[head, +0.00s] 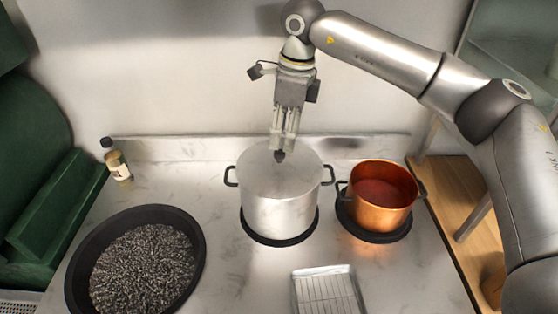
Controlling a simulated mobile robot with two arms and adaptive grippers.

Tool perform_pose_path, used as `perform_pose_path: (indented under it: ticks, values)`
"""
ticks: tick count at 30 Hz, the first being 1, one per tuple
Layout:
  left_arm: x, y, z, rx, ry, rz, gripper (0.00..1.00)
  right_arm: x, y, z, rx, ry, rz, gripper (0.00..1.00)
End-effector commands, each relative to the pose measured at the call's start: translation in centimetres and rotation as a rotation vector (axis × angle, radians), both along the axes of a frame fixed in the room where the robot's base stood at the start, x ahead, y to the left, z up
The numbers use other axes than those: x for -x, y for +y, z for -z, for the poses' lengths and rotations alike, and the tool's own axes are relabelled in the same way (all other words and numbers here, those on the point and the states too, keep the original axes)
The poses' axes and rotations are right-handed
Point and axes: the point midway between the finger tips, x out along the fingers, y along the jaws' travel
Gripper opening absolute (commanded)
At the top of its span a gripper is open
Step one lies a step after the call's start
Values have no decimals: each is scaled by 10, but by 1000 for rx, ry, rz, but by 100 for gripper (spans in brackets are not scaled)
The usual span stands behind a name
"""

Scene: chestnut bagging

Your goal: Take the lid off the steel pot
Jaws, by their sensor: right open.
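The steel pot (279,211) stands upright on a black round burner at the middle of the counter, with a dark handle on each side. Its flat steel lid (262,173) is on top and covers the opening. A small dark knob shows at the lid's middle. My right gripper (281,150) points down from above, right over the lid, with its fingertips at the knob. Its jaws are open. I cannot tell whether the fingers touch the knob. My left gripper is not in view.
A copper pot (381,198) with reddish contents stands close on the right. A black pan (189,221) full of small dark pieces is at the front left. A bottle (119,166) stands at the back left. A metal rack tray (327,291) lies in front.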

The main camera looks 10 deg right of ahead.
Motion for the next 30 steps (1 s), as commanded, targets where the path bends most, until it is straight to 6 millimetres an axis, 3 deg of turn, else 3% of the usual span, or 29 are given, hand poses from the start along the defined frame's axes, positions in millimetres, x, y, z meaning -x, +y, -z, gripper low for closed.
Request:
perform_pose_path:
  ticks: [7, 15, 23, 30]
  values:
    - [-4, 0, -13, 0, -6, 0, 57, -2, 3, 17, 2, 4, 0, 49]
    - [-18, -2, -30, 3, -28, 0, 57, -7, 8, 52, 0, 2, -1, 49]
    - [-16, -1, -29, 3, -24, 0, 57, -7, 8, 58, 0, 0, -1, 49]
    - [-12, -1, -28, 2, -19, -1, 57, -7, 8, 58, 0, 0, 0, 22]
